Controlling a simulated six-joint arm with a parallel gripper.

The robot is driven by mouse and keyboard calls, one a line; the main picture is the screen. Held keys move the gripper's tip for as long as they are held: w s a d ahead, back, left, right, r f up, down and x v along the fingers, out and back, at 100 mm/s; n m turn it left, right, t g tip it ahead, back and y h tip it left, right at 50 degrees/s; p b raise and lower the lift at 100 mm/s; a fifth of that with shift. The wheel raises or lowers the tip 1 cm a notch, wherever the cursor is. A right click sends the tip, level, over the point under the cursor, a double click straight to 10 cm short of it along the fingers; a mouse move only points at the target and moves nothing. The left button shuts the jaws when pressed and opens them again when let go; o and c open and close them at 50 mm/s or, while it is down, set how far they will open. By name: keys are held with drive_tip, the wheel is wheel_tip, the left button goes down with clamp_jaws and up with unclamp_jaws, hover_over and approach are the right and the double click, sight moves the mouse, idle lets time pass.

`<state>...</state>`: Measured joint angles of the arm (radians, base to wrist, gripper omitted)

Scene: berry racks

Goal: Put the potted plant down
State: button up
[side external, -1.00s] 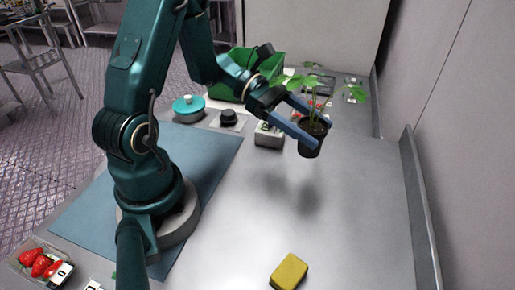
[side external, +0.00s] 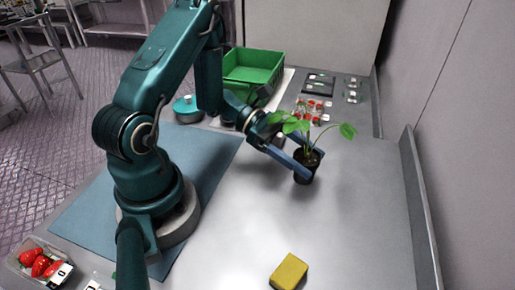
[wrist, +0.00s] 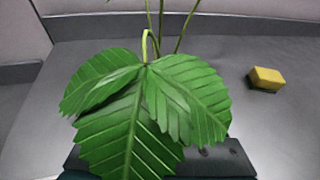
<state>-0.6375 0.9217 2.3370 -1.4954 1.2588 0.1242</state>
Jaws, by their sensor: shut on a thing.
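The potted plant (side external: 305,170) has a small black pot with thin stems and broad green leaves. In the side external view my gripper (side external: 309,163) is shut on the pot, one blue finger on each side. The pot is upright and low over the grey table (side external: 350,220); I cannot tell whether its base touches the table. In the wrist view the plant's green leaves (wrist: 145,105) fill the middle and hide the pot and most of the fingers.
A yellow sponge-like block (side external: 289,271) lies at the front; it also shows in the wrist view (wrist: 266,79). Behind are a green crate (side external: 252,68), small berry punnets (side external: 314,110) and a teal pot (side external: 187,108). A strawberry punnet (side external: 40,264) sits front left. The table right of the plant is clear.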

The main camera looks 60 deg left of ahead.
drive_tip(key=shift+f, duration=0.1)
drive_tip(key=o, duration=1.4)
